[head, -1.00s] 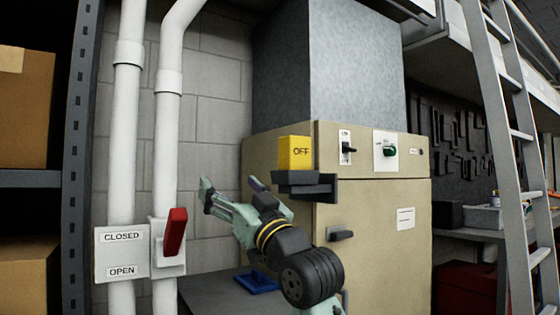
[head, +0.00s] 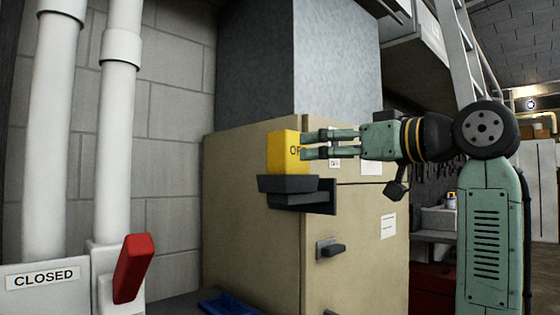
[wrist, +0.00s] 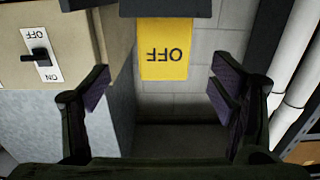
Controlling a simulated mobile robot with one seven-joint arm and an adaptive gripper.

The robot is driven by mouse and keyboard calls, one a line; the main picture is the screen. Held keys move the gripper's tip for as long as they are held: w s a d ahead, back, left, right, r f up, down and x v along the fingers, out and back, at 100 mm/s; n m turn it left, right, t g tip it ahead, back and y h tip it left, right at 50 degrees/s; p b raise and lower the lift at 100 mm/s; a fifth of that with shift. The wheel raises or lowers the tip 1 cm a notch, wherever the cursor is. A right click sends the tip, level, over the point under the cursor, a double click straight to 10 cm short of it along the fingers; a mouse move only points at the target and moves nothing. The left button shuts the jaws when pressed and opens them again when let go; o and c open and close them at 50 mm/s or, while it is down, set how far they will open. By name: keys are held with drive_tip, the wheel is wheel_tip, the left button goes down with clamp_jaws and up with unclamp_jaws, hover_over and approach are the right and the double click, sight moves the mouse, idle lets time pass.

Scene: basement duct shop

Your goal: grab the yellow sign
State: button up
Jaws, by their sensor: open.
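The yellow sign (head: 284,152) is a block marked OFF. It stands upright in a dark holder (head: 287,184) fixed to the side of the tan cabinet. My gripper (head: 304,145) reaches in from the right in the head view, its fingers level with the sign and overlapping its right edge there. In the wrist view the sign (wrist: 164,50) appears upside down, between and ahead of the two open fingers (wrist: 160,88). Clear gaps show on both sides of it, and nothing is in the grip.
The tan cabinet (head: 250,220) stands behind the sign, with a toggle switch (wrist: 38,57) and a handle (head: 332,248). White pipes (head: 115,150) and a red lever (head: 132,268) are at the left. A blue object (head: 228,303) lies low below the holder.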

sight(298, 153)
drive_tip(key=x, duration=0.3)
drive_tip(key=p+x, duration=0.1)
drive_tip(key=x, duration=0.5)
drive_tip(key=shift+a+f, duration=0.3)
drive_tip(key=shift+a, duration=0.2)
drive_tip(key=shift+c, duration=0.2)
drive_tip(key=c, duration=1.3)
drive_tip(key=shift+o, duration=0.2)
drive_tip(key=shift+r, duration=0.1)
